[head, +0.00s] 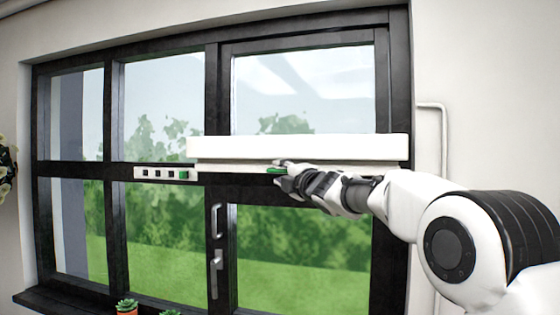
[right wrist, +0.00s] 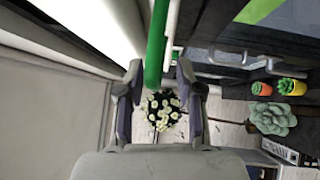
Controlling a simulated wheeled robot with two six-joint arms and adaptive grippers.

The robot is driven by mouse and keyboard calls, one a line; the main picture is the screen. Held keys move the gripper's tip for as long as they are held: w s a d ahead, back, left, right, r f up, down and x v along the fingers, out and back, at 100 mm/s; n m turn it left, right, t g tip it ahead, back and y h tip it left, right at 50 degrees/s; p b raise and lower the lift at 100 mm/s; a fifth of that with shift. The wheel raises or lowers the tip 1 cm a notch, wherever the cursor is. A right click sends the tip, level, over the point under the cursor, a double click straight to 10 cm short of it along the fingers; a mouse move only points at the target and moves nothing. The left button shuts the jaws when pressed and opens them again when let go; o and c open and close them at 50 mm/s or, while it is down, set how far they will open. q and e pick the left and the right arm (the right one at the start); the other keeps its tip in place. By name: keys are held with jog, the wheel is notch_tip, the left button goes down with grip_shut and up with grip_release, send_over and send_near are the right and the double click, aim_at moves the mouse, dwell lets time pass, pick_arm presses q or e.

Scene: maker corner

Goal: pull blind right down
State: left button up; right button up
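The blind is a white headrail (head: 298,148) across the upper right part of the window, with a thin white bottom rail (head: 235,167) just below it. It is drawn up, and the glass below is uncovered. A green handle (head: 277,171) sits on the bottom rail. My right gripper (head: 281,173) is at this handle. In the right wrist view the green handle (right wrist: 156,45) runs between the fingers of my right gripper (right wrist: 158,76), with small gaps visible at the sides, so the gripper looks open around it. My left gripper is not in view.
A small white panel with dark squares and a green end (head: 160,174) is on the window's crossbar to the left. Potted plants (head: 126,307) stand on the sill. A white pipe (head: 443,140) runs along the right wall.

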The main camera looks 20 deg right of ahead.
jog(key=shift+w+r, duration=0.15)
jog(key=shift+w, duration=0.2)
jog(key=shift+s+a+r, duration=0.15)
jog(key=shift+s, duration=0.3)
jog(key=shift+s+a, duration=0.1)
jog(key=shift+s, duration=0.05)
jog(key=shift+c, duration=0.7)
jog(key=c, duration=0.5)
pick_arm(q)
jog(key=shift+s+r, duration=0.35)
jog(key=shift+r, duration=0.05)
pick_arm(e)
grip_shut()
